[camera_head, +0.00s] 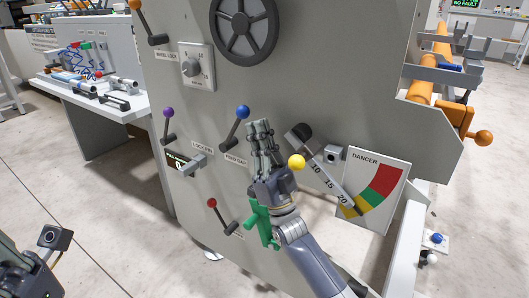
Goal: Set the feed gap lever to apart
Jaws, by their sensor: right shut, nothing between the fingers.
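The feed gap lever (236,127) stands on the grey machine panel, above a label that appears to read FEED GAP. It has a blue ball knob, and its arm leans up and to the right. My right gripper (259,126) is shut and empty, its fingers pointing up. In the picture it is just right of the blue knob; I cannot tell whether they touch. Part of my left arm's end (30,268) shows at the bottom left corner, and I cannot make out its fingers.
A green part (262,222) shows beside my right wrist. A handwheel (244,28) is above. A workbench (95,92) stands at left.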

